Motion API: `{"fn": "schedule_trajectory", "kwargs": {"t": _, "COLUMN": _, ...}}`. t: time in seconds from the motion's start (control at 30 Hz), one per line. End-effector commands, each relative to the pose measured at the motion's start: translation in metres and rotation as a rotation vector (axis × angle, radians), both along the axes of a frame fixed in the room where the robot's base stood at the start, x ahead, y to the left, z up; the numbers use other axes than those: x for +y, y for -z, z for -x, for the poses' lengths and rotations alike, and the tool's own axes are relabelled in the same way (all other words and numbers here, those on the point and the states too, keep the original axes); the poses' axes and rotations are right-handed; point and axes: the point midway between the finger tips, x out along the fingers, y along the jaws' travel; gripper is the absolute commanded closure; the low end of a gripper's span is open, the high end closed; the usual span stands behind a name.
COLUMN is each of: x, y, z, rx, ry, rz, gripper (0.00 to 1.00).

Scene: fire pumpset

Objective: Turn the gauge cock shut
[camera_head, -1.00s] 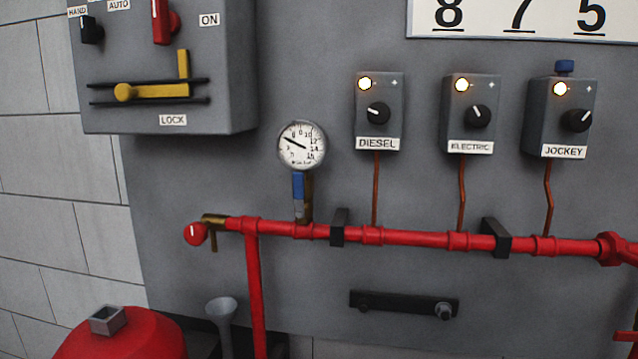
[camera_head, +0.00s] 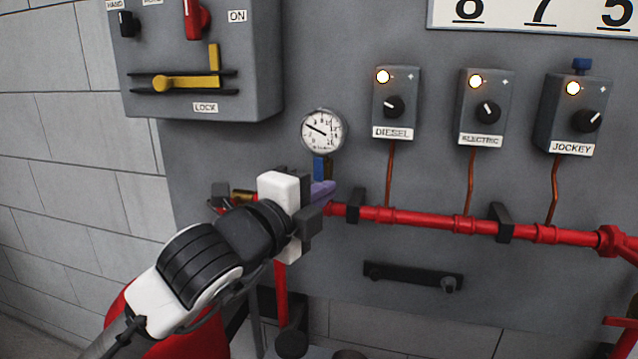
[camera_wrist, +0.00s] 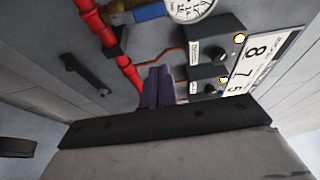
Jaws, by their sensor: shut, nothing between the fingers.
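The gauge cock has a blue handle (camera_head: 320,169) just under the round white gauge (camera_head: 324,132). The handle's upper part looks upright; its lower part is hidden behind my gripper. The wrist view shows the blue handle (camera_wrist: 151,12) near the top edge, beside the gauge (camera_wrist: 190,8) and a brass fitting (camera_wrist: 122,17). My gripper (camera_head: 327,190) is in front of the red pipe at the cock's lower end, its purple fingers together and empty. In the wrist view the fingers (camera_wrist: 157,88) are closed, with a visible gap in the picture to the handle. Contact cannot be told from the head view.
The red pipe (camera_head: 400,215) runs right, held by black brackets (camera_head: 501,222). Control boxes labelled DIESEL (camera_head: 396,104), ELECTRIC (camera_head: 484,108) and JOCKEY (camera_head: 571,115) stand right of the gauge. A grey lock box (camera_head: 205,60) hangs upper left. A black bar (camera_head: 412,276) sits below the pipe.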

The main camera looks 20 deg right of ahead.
Motion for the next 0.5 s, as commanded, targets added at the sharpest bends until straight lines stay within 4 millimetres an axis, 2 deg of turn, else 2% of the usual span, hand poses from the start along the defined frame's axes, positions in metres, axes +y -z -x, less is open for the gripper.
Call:
{"fn": "schedule_trajectory", "kwargs": {"t": 0.1, "x": -0.021, "y": -0.004, "z": -0.014, "rx": 0.002, "ry": 0.005, "rz": 0.001, "gripper": 1.0}}
{"fn": "schedule_trajectory", "kwargs": {"t": 0.4, "x": -0.065, "y": -0.003, "z": -0.047, "rx": 0.001, "ry": 0.004, "rz": 0.003, "gripper": 1.0}}
{"fn": "schedule_trajectory", "kwargs": {"t": 0.5, "x": -0.046, "y": -0.004, "z": -0.056, "rx": 0.001, "ry": -0.005, "rz": 0.005, "gripper": 1.0}}
